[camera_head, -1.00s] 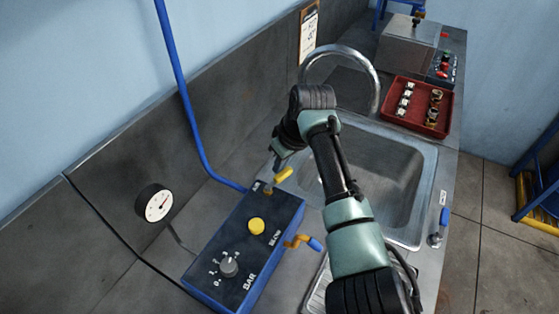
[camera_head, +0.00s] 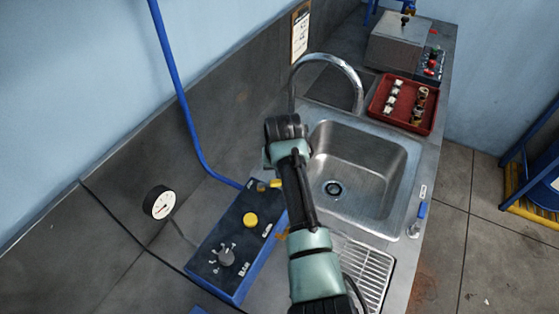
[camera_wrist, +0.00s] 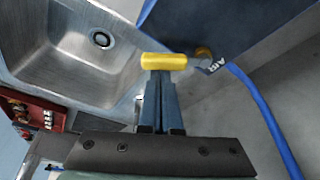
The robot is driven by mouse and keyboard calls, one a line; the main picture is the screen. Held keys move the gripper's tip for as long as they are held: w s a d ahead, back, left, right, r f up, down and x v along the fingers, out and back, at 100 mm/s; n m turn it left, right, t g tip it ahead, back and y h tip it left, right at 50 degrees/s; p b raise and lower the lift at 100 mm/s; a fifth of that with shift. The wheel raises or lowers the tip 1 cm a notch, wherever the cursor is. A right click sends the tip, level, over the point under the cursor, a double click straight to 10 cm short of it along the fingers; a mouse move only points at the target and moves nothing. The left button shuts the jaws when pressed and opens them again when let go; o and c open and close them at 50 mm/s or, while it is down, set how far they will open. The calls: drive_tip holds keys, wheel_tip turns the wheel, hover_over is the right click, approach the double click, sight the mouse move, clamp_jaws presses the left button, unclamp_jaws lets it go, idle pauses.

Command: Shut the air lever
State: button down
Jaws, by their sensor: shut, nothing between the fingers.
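The air lever is a yellow bar on the blue control box (camera_head: 215,250), at the box's far end. In the head view the lever (camera_head: 275,184) shows beside my wrist, partly hidden. In the wrist view the lever (camera_wrist: 163,61) lies crosswise right at the tips of my gripper (camera_wrist: 158,76); I cannot tell whether they touch. The lever reaches from near a brass pivot (camera_wrist: 203,51) by the AIR label (camera_wrist: 213,65) out toward the sink side. My gripper is shut and empty. In the head view my arm hides its fingers.
A blue hose (camera_head: 190,125) runs down the wall to the box. A pressure gauge (camera_head: 159,202) stands left of it. The sink (camera_head: 365,180) and its curved tap (camera_head: 340,60) lie to the right. A red tray (camera_head: 403,103) sits beyond.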

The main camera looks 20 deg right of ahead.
drive_tip(key=shift+s+a+r+m+p, duration=0.1)
drive_tip(key=shift+s+m+p, duration=0.35)
drive_tip(key=shift+m, duration=0.45)
drive_tip(key=m, duration=0.1)
drive_tip(key=s+m+h+p, duration=0.1)
drive_tip(key=m, duration=0.1)
drive_tip(key=shift+s+a+g, duration=0.1)
drive_tip(key=shift+s+g, duration=0.05)
drive_tip(key=shift+g, duration=0.15)
drive_tip(key=shift+s+p, duration=0.15)
drive_tip(key=shift+p, duration=0.2)
drive_tip(key=shift+s+a, duration=0.1)
drive_tip(key=shift+s, duration=0.1)
drive_tip(key=b+v, duration=0.1)
drive_tip(key=v, duration=1.1)
drive_tip(key=shift+a+r+b, duration=0.3)
drive_tip(key=shift+b, duration=0.05)
